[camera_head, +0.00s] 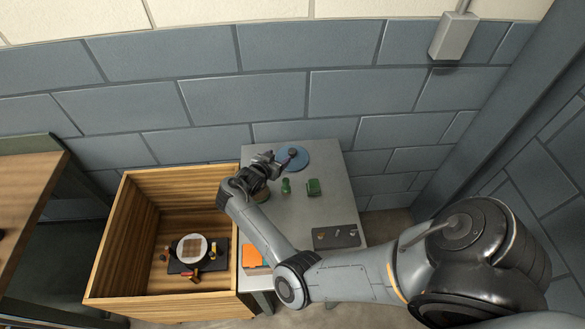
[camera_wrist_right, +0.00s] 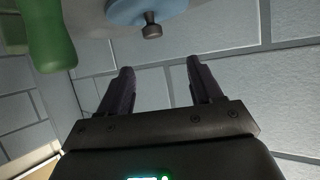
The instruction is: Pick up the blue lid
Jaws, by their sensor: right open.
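The blue lid (camera_head: 300,163) is a round disc with a dark knob, lying near the back of the grey table. In the right wrist view the blue lid (camera_wrist_right: 128,10) is at the top edge, partly cut off, with its metal knob (camera_wrist_right: 151,27) towards the fingers. My right gripper (camera_head: 277,162) is just left of the knob in the head view. In the wrist view my right gripper (camera_wrist_right: 161,72) is open, with nothing between its fingers and the knob beyond the fingertips. My left gripper is not in view.
Two green parts, one small (camera_head: 286,186) and one blocky (camera_head: 313,188), stand on the grey table (camera_head: 335,205). A dark tray (camera_head: 336,236) and an orange item (camera_head: 251,256) are nearer the front. A wooden crate (camera_head: 109,245) stands left. A wall (camera_head: 300,95) rises behind.

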